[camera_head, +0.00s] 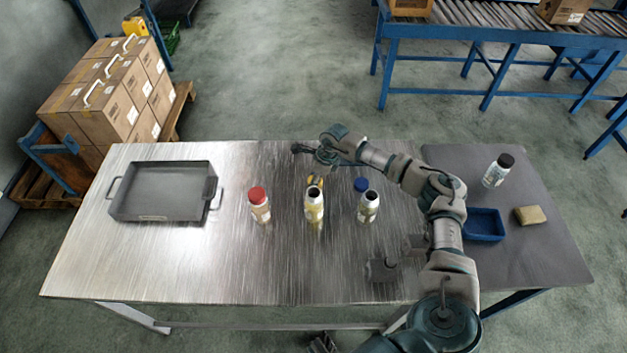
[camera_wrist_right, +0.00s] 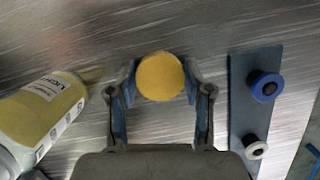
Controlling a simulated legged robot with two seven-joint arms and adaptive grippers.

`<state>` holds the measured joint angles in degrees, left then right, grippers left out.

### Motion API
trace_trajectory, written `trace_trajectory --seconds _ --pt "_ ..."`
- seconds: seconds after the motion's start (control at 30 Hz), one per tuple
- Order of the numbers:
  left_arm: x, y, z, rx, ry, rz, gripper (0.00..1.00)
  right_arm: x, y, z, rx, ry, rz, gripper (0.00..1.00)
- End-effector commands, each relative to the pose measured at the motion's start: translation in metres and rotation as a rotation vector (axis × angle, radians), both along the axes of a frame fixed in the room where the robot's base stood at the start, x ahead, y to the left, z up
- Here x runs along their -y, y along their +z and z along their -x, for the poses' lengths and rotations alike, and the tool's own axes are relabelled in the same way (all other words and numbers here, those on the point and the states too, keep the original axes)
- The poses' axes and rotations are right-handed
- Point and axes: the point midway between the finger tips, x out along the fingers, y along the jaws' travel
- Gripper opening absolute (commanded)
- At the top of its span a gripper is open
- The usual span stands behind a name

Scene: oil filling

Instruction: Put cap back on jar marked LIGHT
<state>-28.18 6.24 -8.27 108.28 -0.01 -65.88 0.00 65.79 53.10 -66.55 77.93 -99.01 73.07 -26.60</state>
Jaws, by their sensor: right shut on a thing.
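My right gripper (camera_head: 317,170) is shut on a round yellow cap (camera_wrist_right: 160,76), held between both fingertips. In the head view the yellow cap (camera_head: 315,182) shows just behind the open middle jar. The jar marked LIGHT (camera_wrist_right: 42,112) has a yellow label and lies to the left of my gripper in the wrist view, apart from the cap. It appears to be the middle jar (camera_head: 314,206) in the head view, upright with a dark open mouth.
A red-capped jar (camera_head: 259,206) stands left, another open jar (camera_head: 368,207) right. A blue cap (camera_head: 361,185) sits on a dark strip (camera_wrist_right: 246,112). A metal tray (camera_head: 160,217), black-capped jar (camera_head: 495,172), blue bin (camera_head: 484,237) and sponge (camera_head: 530,215) stand farther out.

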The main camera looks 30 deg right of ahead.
Motion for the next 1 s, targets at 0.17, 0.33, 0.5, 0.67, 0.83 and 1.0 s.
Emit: trace_trajectory --seconds 0.17,0.33,0.5,0.67,0.83,1.0 --pt "0.001 0.001 -0.001 0.007 0.000 0.003 0.40 0.001 0.013 0.000 -0.002 0.000 0.005 0.32" --pt "0.001 -0.005 0.001 0.004 -0.001 0.002 0.40 -0.001 0.049 0.000 0.002 0.000 0.006 0.32" --pt "0.000 -0.016 0.007 -0.008 -0.001 0.000 0.40 -0.001 0.080 0.000 0.001 0.001 0.005 0.32" --pt "0.000 -0.021 0.008 -0.010 -0.002 0.000 0.40 0.001 0.096 0.000 -0.001 0.000 0.004 0.32" --pt "0.000 -0.022 0.005 -0.005 -0.003 0.001 0.40 0.001 0.099 0.001 -0.002 0.000 0.004 0.32" --pt "0.001 -0.021 0.003 -0.001 -0.002 0.001 0.40 0.001 0.099 0.001 -0.002 0.000 0.004 0.32"
